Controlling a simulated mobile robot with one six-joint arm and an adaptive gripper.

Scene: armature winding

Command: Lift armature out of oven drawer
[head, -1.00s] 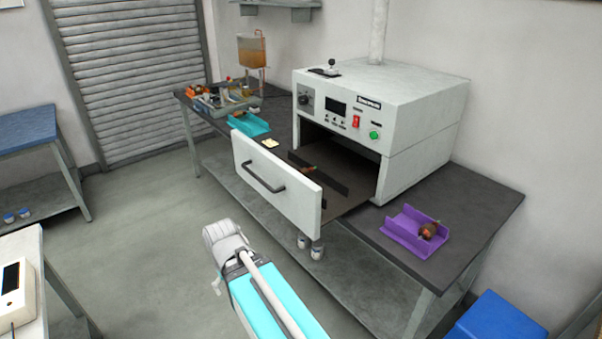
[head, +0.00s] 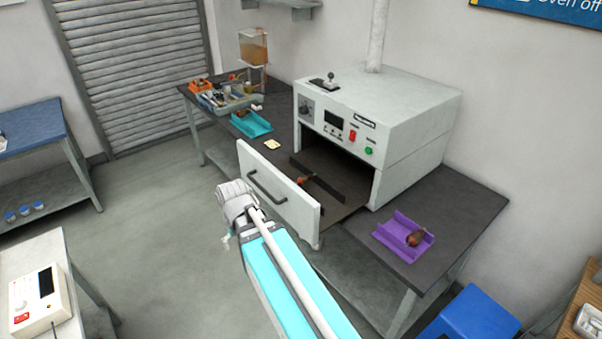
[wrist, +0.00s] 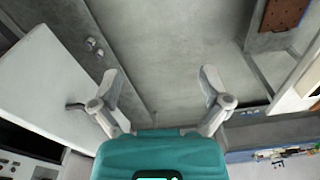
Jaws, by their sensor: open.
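The oven drawer (head: 262,190) stands open in the head view, its white front with a dark handle facing left. A small copper-brown armature (head: 306,181) lies inside it, between dark upright strips on the drawer floor; the drawer front partly blocks the view. Another copper-brown armature (head: 416,239) rests in a purple tray (head: 388,235) on the bench, right of the oven. In the wrist view, my gripper (wrist: 161,82) is open and empty, with floor behind the fingers. A white panel, apparently the drawer front (wrist: 45,80), is left of it.
The white oven (head: 400,110) stands on the dark bench (head: 455,210). A cyan tray (head: 250,123) and a parts tray (head: 225,103) are at the bench's far left. A blue box (head: 470,318) is at lower right.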

